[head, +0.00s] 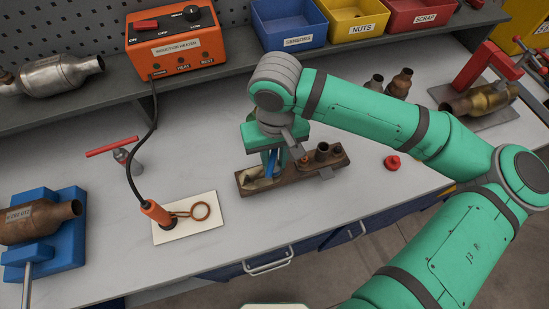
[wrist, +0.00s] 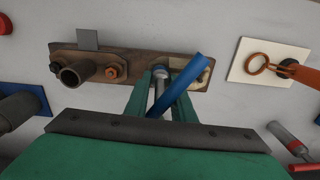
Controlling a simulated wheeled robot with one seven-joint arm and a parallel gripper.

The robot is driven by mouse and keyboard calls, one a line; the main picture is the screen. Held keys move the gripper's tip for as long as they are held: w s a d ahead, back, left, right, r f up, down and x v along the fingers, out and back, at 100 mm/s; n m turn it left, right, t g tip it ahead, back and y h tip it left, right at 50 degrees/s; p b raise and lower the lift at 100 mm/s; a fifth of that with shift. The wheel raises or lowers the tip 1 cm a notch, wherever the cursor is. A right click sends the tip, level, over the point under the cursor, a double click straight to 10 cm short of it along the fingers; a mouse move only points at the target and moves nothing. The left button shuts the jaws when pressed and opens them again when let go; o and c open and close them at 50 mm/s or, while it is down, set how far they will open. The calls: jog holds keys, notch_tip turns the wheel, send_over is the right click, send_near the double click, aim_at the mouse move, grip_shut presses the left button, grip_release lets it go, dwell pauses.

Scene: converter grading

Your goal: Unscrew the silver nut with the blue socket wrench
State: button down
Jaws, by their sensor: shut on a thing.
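The blue socket wrench (wrist: 180,88) is between the green fingers of my gripper (wrist: 160,98), which is shut on it. Its blue handle slants up to the right in the wrist view, beside a pale shaft. In the head view, my gripper (head: 271,160) points down over the left part of a brown rusty plate (head: 300,179), and the wrench (head: 271,166) shows as a thin blue strip. The wrench's lower end is over the plate; I cannot tell whether it touches anything. A rusty nut (wrist: 112,71) sits by a pipe stub. I cannot make out the silver nut.
The induction heater (head: 176,40) is at the back left, its coil (head: 200,211) on a white pad (head: 185,235). The yellow nuts bin (head: 358,31) stands on the shelf behind. A red knob (head: 392,162) lies right of the plate. The bench between plate and pad is clear.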

jog(key=n, duration=0.5)
jog(key=shift+n, duration=0.3)
jog(key=n, duration=0.5)
jog(key=shift+w+n, duration=0.1)
jog(key=shift+n, duration=0.3)
jog(key=shift+d, duration=0.15)
jog(key=n, duration=0.4)
jog(key=shift+s+f+n, duration=0.1)
jog(key=shift+s+n, duration=0.15)
jog(key=shift+n, duration=0.65)
